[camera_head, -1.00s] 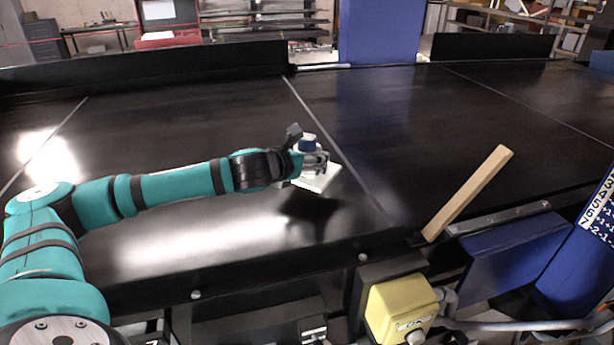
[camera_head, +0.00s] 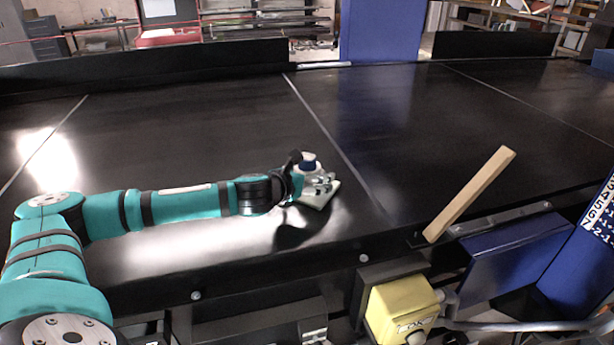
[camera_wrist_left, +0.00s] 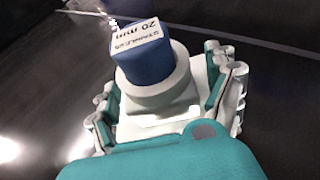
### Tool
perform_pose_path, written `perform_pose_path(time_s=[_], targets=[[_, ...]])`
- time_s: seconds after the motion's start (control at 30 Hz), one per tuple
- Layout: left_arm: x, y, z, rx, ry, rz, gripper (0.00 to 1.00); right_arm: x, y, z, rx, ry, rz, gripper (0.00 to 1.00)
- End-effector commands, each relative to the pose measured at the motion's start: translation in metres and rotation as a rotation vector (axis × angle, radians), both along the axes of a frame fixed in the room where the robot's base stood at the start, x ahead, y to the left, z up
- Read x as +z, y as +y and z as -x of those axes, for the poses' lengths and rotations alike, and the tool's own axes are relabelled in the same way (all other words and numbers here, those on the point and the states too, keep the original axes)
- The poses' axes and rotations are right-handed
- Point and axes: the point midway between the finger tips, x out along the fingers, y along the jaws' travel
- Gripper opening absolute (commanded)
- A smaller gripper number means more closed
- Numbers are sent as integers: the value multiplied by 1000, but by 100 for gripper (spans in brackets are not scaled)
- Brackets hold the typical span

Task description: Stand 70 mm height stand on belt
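My left gripper (camera_head: 318,181) is low over the black belt (camera_head: 220,130), at the end of the teal arm. It is shut on a white stand (camera_head: 321,195) with a flat square base. In the left wrist view, the blue block (camera_wrist_left: 145,58) is labelled "20 mm" and rests on the stand's round white collar (camera_wrist_left: 163,90). The gripper's fingers (camera_wrist_left: 170,95) flank the stand on both sides. My right gripper is not in view.
A yellow box (camera_head: 402,308) and a blue panel (camera_head: 515,258) are at the front. A black side wall (camera_head: 150,65) lines the far edge. The belt around the stand is clear.

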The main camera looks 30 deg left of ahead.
Motion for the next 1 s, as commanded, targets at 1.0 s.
perform_pose_path(time_s=[1.0], targets=[[46,-8,106,0,-1,-2,89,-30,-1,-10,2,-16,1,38]])
